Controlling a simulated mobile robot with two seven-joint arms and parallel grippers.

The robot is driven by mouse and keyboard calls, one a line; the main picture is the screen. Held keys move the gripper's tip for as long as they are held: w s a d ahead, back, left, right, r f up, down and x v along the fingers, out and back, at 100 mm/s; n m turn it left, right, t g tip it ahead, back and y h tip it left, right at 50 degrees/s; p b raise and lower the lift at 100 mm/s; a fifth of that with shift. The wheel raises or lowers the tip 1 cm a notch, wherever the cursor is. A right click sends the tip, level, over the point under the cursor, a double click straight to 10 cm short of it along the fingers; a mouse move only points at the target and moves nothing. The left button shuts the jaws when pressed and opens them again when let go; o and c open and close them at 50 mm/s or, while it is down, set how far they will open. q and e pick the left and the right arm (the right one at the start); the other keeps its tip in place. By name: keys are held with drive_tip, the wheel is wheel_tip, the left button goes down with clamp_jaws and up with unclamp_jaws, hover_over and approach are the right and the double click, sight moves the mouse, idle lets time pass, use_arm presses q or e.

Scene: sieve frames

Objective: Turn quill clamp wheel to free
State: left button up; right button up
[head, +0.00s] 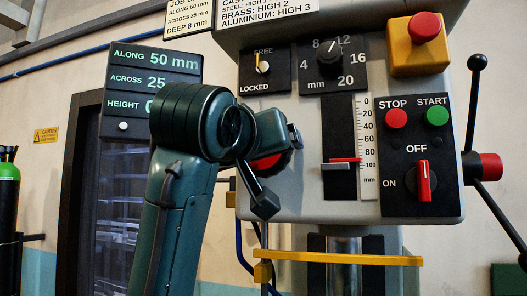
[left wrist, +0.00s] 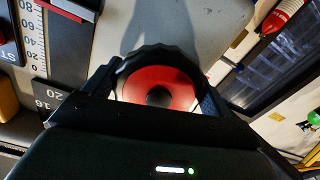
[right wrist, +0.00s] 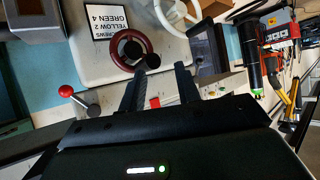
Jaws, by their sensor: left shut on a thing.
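The quill clamp wheel, with a red face and a black ribbed rim, is on the front of the grey machine head below the FREE/LOCKED plate (head: 279,86). In the head view my arm and gripper partly cover the wheel (head: 267,164). In the left wrist view the wheel (left wrist: 180,84) sits between my left gripper's fingers (left wrist: 158,92), which are shut on its rim from both sides. The plate's pale pointer (head: 263,64) stands between the two words; which one it marks is unclear. My right gripper (right wrist: 160,74) is open and empty, outside the head view.
Right of the wheel are a depth scale (head: 368,148), a switch panel (head: 415,160) and a yellow stop box (head: 420,50). A lever hub (head: 488,167) sticks out at the far right. In the right wrist view a dark red handwheel (right wrist: 128,62) lies beyond the fingers.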

idle(0.6)
use_arm(q)
drive_tip(key=o, duration=0.8)
use_arm(e)
drive_tip(key=shift+w+r, duration=0.1)
use_arm(q)
drive_tip(key=shift+o, duration=0.2)
drive_tip(key=shift+s+a, duration=0.15)
drive_tip(key=shift+s, duration=0.45)
drive_tip(key=b+v, duration=0.7)
drive_tip(key=v, duration=0.5)
use_arm(e)
drive_tip(key=shift+m+t+y, duration=0.4)
drive_tip(key=shift+m, duration=0.3)
drive_tip(key=f, duration=0.4)
drive_tip(key=shift+w+a, duration=0.2)
drive_tip(key=shift+a, duration=0.2)
